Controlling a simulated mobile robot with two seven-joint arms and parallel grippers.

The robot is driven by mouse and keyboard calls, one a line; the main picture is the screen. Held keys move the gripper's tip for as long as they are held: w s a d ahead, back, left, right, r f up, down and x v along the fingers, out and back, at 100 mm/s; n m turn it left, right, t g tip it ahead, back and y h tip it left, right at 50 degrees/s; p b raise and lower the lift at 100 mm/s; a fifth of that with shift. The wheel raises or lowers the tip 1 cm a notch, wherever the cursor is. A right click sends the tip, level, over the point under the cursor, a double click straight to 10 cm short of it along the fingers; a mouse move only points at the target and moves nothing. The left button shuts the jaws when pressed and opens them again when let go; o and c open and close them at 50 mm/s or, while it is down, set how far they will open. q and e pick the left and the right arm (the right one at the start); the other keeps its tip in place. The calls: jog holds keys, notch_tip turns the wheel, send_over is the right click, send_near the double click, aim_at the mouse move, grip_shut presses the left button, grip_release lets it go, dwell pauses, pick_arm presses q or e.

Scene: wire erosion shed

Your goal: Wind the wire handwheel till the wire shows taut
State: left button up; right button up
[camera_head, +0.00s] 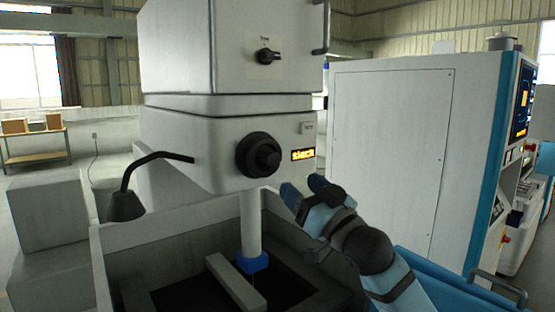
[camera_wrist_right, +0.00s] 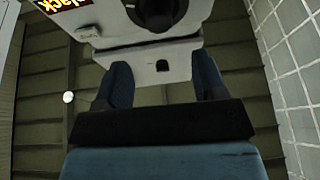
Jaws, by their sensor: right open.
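The handwheel (camera_head: 259,155) is a round black wheel with a raised hub on the front of the white machine head. Its lower edge also shows at the top of the right wrist view (camera_wrist_right: 157,14). Beside it a small display (camera_head: 303,154) glows orange; in the wrist view its cut-off text (camera_wrist_right: 62,4) appears to end in "lack". My right gripper (camera_head: 305,191) is open and empty, below and to the right of the handwheel, apart from it. In the wrist view its two blue fingers (camera_wrist_right: 163,80) are spread wide. My left gripper is out of view.
A smaller black rotary knob (camera_head: 266,57) sits higher on the machine. A white column with a blue end (camera_head: 254,262) hangs into an open tank (camera_head: 160,228) below. A black lamp (camera_head: 126,206) stands at left. A large white cabinet (camera_head: 395,150) stands behind my right arm.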

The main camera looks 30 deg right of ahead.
aim_at(274, 162)
jog(key=p+x, duration=0.2)
jog(key=x, duration=0.6)
jog(key=shift+w, duration=0.6)
jog(key=c, duration=0.9)
